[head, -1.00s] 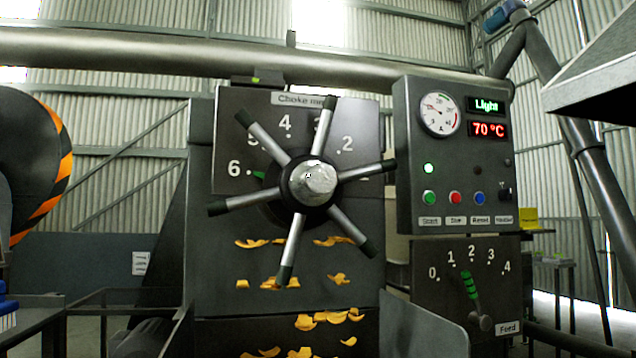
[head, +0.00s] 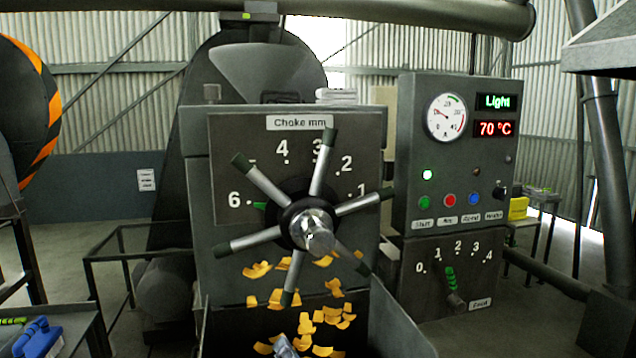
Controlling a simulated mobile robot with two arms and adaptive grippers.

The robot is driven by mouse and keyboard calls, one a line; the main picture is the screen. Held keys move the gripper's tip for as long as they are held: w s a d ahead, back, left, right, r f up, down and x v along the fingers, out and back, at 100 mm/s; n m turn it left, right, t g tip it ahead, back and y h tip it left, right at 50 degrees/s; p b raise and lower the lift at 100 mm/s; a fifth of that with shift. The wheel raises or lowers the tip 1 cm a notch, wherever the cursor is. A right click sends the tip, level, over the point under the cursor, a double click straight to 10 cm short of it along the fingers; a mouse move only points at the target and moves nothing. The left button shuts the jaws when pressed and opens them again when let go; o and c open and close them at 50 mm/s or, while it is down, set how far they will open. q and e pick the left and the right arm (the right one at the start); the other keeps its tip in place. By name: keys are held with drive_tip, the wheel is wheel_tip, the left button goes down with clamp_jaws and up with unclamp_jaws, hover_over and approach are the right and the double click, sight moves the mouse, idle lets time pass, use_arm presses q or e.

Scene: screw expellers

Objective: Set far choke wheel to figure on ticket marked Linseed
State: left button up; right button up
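One choke wheel (head: 312,232) is in the head view, with several dark-tipped spokes around a shiny hub. It stands in front of a grey plate labelled "Choke mm" (head: 297,123). The figures 6, 4, 3, 2 and 1 show on the plate; a spoke covers most of the 5. A green pointer (head: 259,206) lies beside the 6. I cannot make out a ticket marked Linseed; a small white sheet (head: 146,180) hangs on the back wall, its writing too small to read.
A control panel (head: 457,150) right of the wheel shows "Light" and "70 °C". Yellow flakes (head: 322,318) lie below the wheel. A bench with blue items (head: 38,338) is at lower left; railings stand left of the machine.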

sight(322, 244)
drive_tip(key=w+d+r+n+t+h+p, duration=0.1)
drive_tip(key=w+d+r+n+h+p, duration=0.15)
drive_tip(key=r, duration=0.35)
drive_tip(key=w+d+r+n+t+h+p, duration=0.1)
drive_tip(key=w+d+r+n+p, duration=0.2)
drive_tip(key=r, duration=0.4)
drive_tip(key=shift+m, duration=0.25)
drive_tip(key=p+x, duration=0.2)
drive_tip(key=x, duration=0.3)
drive_tip(key=p+x, duration=0.2)
drive_tip(key=x, duration=0.4)
drive_tip(key=shift+a, duration=0.25)
use_arm(q)
drive_tip(key=s+a+r+g, duration=0.1)
drive_tip(key=s+r, duration=0.2)
drive_tip(key=s, duration=0.4)
drive_tip(key=s+a+r+g, duration=0.2)
drive_tip(key=s+r, duration=0.1)
drive_tip(key=s, duration=0.4)
drive_tip(key=shift+s+a+r+g+y+p, duration=0.3)
drive_tip(key=shift+s+r+y+p, duration=0.05)
drive_tip(key=shift+s+y+p, duration=0.05)
use_arm(e)
drive_tip(key=shift+w+a, duration=0.15)
drive_tip(key=shift+w, duration=0.55)
